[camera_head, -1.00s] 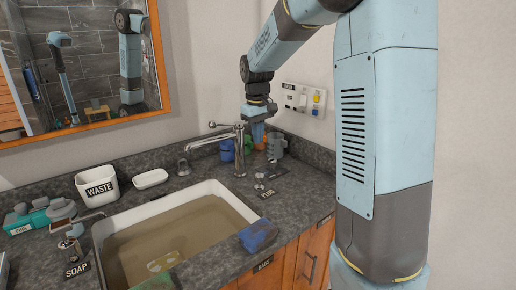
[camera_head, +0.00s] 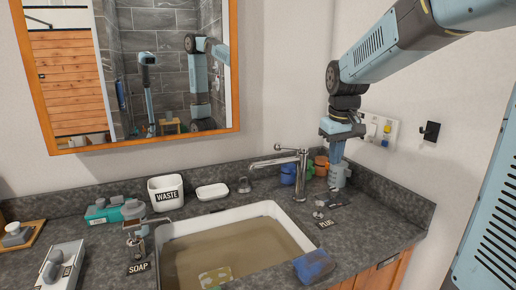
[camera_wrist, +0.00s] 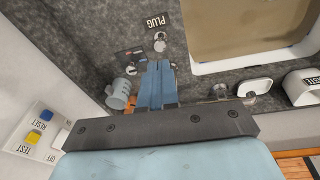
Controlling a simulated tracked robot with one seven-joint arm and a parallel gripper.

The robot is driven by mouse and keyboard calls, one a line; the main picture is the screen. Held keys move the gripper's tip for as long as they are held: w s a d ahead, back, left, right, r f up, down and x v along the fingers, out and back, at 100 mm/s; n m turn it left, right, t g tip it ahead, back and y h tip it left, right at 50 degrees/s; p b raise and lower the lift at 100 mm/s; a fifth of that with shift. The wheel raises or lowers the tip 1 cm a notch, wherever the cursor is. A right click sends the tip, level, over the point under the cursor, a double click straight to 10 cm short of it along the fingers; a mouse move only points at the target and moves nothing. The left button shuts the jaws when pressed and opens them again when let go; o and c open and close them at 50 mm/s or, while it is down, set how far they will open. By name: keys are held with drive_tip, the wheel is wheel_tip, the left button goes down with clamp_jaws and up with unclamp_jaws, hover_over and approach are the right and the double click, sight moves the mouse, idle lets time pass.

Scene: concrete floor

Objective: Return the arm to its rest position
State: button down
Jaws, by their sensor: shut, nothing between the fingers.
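My gripper (camera_head: 338,160) hangs from my arm at the right of the head view, pointing down over the back right corner of the counter. Its blue fingers also show in the wrist view (camera_wrist: 158,64), together and empty. Below it in the picture stands a grey mug (camera_head: 340,180); in the wrist view this mug (camera_wrist: 117,94) is left of the fingers. Blue (camera_head: 288,174) and orange (camera_head: 321,164) cups stand just left of the gripper in the head view. Whether the fingers touch any cup cannot be told.
The tap (camera_head: 300,172) stands left of my gripper, behind the water-filled sink (camera_head: 163,262). A wall panel with buttons (camera_head: 380,130) and a black hook (camera_head: 430,131) are close on the right. Free space lies above the counter.

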drive_tip(key=s+d+m+t, duration=0.1)
drive_tip(key=s+m+t, duration=0.2)
drive_tip(key=s, duration=1.9)
drive_tip(key=shift+r+t, duration=0.2)
drive_tip(key=shift+t, duration=0.1)
